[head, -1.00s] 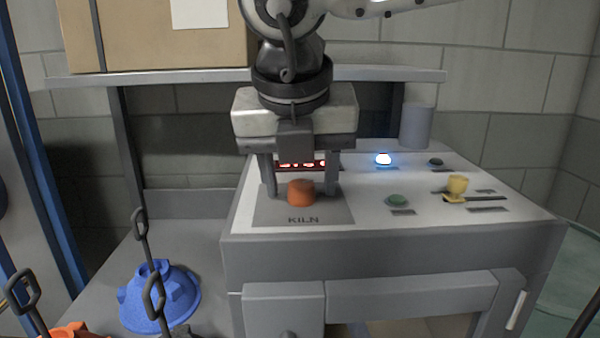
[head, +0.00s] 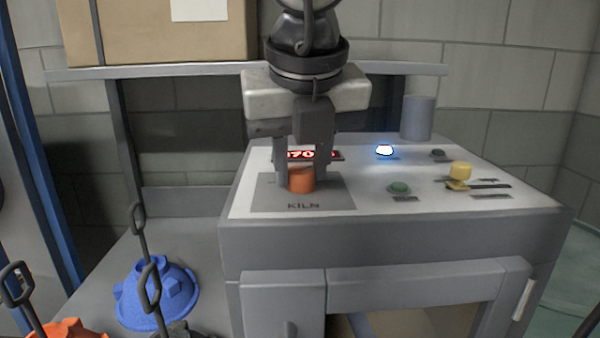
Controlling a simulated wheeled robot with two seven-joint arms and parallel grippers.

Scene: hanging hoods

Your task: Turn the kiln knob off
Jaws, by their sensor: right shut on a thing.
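The orange kiln knob (head: 301,180) stands on a grey plate marked KILN (head: 305,205) at the left of the control panel. My right gripper (head: 302,172) comes down from above with a finger on each side of the knob and is shut on it. A red lit display (head: 328,155) sits just behind, partly hidden by the fingers. My left gripper is not in view.
The panel also has a glowing blue-white lamp (head: 385,151), a green button (head: 399,188), a dark button (head: 438,153) and a yellow lever (head: 460,171). A grey cylinder (head: 417,118) stands behind. A shelf (head: 180,74) bears a cardboard box (head: 160,35).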

